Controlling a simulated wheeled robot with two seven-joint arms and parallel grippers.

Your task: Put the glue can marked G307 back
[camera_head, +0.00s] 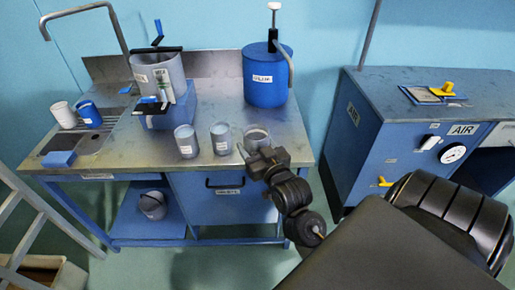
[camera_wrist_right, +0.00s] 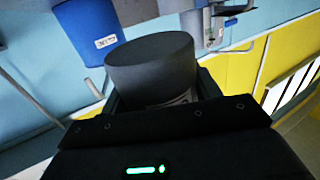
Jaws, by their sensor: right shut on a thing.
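My right gripper (camera_head: 250,153) is shut on a grey can (camera_head: 257,134) at the front right of the workbench top. In the right wrist view the same can (camera_wrist_right: 152,62) sits between the fingers, its pale label mostly hidden by the gripper. Two similar grey cans with white labels, a left one (camera_head: 186,141) and a middle one (camera_head: 221,139), stand to its left on the bench. I cannot read the mark on any can. I cannot tell whether the held can touches the bench. My left gripper is not in view.
The metal workbench (camera_head: 118,146) carries a blue drum (camera_head: 266,84) behind the cans, a grey pot (camera_head: 157,74) on a blue stand, and a sink with two cups. Another grey can (camera_head: 152,204) is on the lower shelf. A blue cabinet (camera_head: 395,110) stands right of a floor gap.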

